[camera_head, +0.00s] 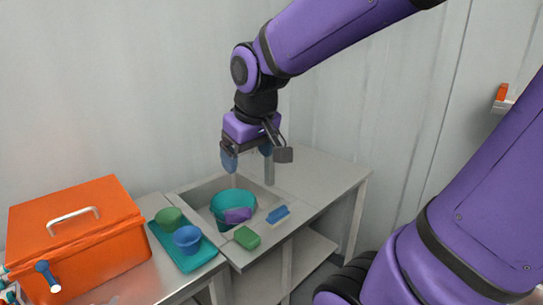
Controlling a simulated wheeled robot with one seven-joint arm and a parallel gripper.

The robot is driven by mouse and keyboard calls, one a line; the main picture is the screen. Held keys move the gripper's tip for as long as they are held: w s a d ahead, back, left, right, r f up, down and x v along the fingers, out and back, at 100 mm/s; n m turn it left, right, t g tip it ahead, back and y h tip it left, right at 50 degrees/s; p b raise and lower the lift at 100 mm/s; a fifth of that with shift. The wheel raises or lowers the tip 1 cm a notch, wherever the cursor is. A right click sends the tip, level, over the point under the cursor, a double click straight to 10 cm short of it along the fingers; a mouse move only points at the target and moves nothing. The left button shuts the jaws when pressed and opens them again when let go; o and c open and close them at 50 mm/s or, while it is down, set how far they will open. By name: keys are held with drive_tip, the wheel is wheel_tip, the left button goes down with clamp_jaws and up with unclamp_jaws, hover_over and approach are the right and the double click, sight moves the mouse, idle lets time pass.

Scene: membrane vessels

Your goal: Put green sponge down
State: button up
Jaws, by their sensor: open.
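The green sponge (247,238) lies on the front rim of the sink counter (318,187), left of a blue brush. My gripper (246,164) is open and empty. It hangs pointing down above the back of the sink basin, apart from the sponge and higher than it. Nothing shows between its fingers.
A teal bowl (221,204) with a purple item (238,215) sits in the sink. The blue brush (277,214) lies on the front rim. A teal tray (199,259) holds a green cup (170,217) and a blue cup (187,239). An orange cooler (112,254) stands left. The counter's right side is clear.

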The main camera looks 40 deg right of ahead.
drive_tip(key=s+a+r+t, duration=0.1)
drive_tip(key=s+a+r, duration=0.1)
drive_tip(key=s, duration=0.7)
drive_tip(key=shift+s+a+r+y, duration=0.3)
drive_tip(key=shift+r+y, duration=0.1)
drive_tip(key=shift+r, duration=0.3)
drive_tip(key=shift+o, duration=0.5)
drive_tip(key=shift+w, duration=0.1)
